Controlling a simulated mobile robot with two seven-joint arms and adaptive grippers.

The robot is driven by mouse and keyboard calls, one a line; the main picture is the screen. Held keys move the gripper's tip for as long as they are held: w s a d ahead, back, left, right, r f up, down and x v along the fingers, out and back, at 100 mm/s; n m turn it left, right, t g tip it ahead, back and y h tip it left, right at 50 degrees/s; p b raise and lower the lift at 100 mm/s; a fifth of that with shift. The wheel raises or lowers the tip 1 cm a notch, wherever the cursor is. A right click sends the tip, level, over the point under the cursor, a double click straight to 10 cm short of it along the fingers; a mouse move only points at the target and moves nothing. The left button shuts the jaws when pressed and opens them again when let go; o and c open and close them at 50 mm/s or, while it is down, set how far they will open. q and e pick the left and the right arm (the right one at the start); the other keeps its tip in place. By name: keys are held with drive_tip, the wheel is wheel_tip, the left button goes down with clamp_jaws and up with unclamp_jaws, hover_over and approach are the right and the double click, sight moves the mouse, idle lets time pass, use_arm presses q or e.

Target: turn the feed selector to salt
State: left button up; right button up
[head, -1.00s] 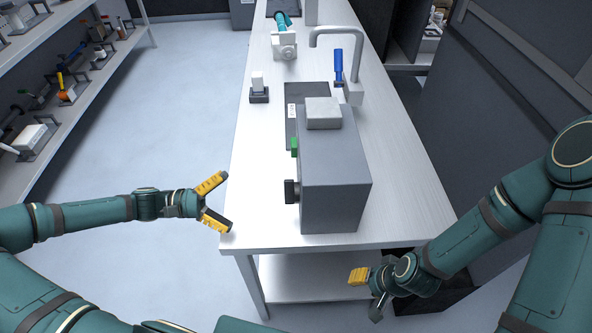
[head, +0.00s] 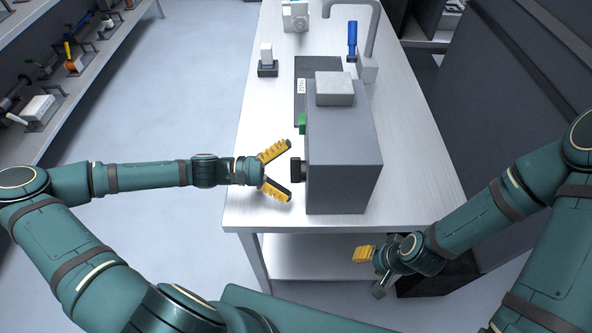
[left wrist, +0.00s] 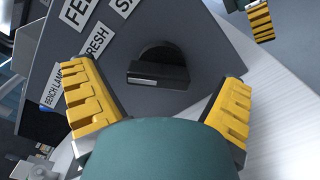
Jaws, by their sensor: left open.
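The feed selector is a black knob (head: 297,170) on the left face of a grey box (head: 343,185). In the left wrist view the knob (left wrist: 158,66) has a bar handle with a pale mark toward its left end. A FRESH label (left wrist: 98,42) is to its upper left; a label starting with S (left wrist: 125,6) is cut off at the top. My left gripper (head: 285,172) is open, facing the knob, with one finger on either side in the wrist view; I see no clear contact. My right gripper (head: 368,273) is spread open and empty near the bench's front edge.
A green part (head: 302,124) sits on the same face, beyond the knob. A tap (head: 369,60), a blue-handled item (head: 352,38) and a small switch block (head: 267,60) are farther back. The bench (head: 260,215) is clear at front left.

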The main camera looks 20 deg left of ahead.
use_arm(q)
drive_tip(key=shift+x, duration=0.85)
drive_tip(key=shift+c, duration=0.2)
drive_tip(key=c, duration=1.2)
